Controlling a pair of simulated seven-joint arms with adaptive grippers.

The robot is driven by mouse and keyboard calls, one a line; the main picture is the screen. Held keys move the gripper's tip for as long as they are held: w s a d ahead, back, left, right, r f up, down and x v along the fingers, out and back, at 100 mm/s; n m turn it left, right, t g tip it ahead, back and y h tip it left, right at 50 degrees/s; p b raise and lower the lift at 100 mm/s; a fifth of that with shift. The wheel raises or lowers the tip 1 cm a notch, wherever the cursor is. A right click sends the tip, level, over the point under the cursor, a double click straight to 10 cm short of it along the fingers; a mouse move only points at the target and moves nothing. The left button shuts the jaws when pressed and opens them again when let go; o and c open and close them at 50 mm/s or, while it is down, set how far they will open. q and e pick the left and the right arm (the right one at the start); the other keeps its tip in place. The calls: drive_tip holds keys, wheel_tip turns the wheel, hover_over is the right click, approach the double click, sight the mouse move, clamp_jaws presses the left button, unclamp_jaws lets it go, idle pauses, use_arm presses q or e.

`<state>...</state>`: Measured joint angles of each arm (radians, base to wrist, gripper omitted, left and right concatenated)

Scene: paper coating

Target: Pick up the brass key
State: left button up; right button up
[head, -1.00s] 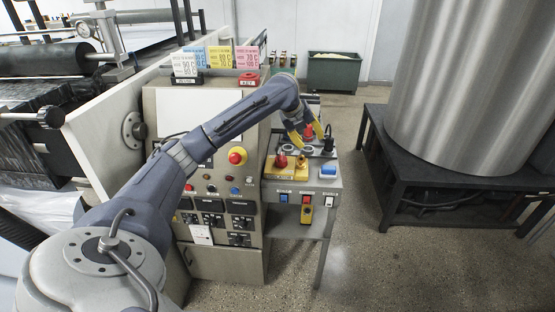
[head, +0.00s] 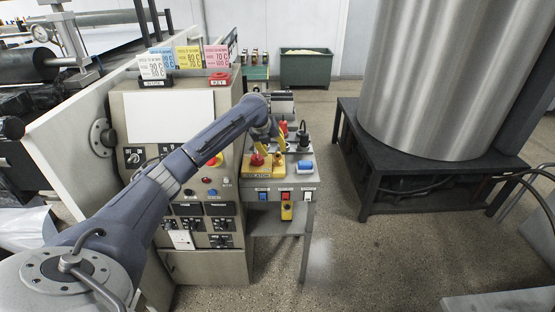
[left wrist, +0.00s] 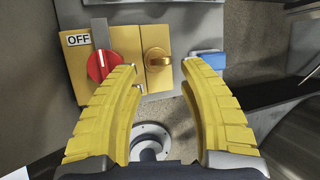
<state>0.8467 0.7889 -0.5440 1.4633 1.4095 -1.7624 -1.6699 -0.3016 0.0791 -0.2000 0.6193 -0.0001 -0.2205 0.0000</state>
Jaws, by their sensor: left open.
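The brass key (left wrist: 157,58) stands in a round brass lock on a yellow plate in the left wrist view. It lies beyond and between the fingertips, apart from them. The red switch (left wrist: 103,66) is to its left, beside an OFF label, with the left fingertip close to it. My left gripper (left wrist: 158,72) is open and empty, with ribbed yellow fingers. In the head view the left gripper (head: 268,148) is over the yellow isolator plate (head: 262,175) on the small grey console. The fingers partly cover the key there, and it is too small to make out clearly.
A blue block (head: 306,165) sits right of the yellow plate; it also shows in the left wrist view (left wrist: 209,60). A dark upright plug (head: 303,138) stands behind. A large metal cylinder (head: 430,80) on a dark stand (head: 430,172) is at the right, with open floor between.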

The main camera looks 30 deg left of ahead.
sight(276, 153)
use_arm(q)
drive_tip(key=shift+x, duration=3.15)
drive_tip(key=shift+r, duration=0.1)
clamp_jaws()
